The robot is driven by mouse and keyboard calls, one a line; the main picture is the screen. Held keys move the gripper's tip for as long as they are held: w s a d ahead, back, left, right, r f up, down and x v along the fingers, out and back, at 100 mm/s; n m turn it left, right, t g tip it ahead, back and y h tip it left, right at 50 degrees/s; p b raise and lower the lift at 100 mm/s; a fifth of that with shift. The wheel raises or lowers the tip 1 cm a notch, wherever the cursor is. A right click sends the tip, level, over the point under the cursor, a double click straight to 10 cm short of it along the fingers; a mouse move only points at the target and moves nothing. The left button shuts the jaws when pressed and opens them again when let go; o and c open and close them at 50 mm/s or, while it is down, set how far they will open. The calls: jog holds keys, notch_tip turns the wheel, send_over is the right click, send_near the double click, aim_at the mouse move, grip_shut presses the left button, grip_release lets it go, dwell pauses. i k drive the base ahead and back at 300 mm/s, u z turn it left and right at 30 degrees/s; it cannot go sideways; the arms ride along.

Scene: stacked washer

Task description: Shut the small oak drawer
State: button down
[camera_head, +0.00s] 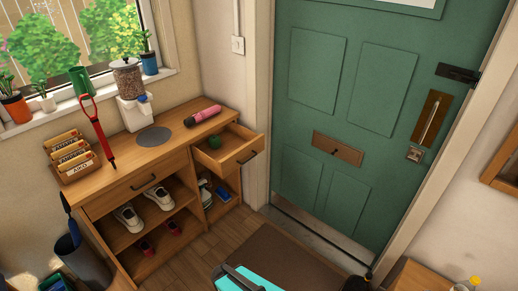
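The small oak drawer (243,152) is at the right end of the wooden cabinet (112,188), just under its top. It is pulled out, with its open inside showing. A round dark green thing (214,142) lies inside, toward the back left, low in the drawer. I cannot make out my gripper in this view.
A pink and dark cylinder (203,115) lies on the cabinet top behind the drawer. Shoes (160,198) fill the shelves below. The green door (350,120) stands to the right, with floor mat (280,255) before it.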

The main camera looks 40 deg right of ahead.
aim_at(238, 145)
jog(key=z, duration=0.1)
jog(key=i, duration=0.95)
jog(key=u, duration=0.05)
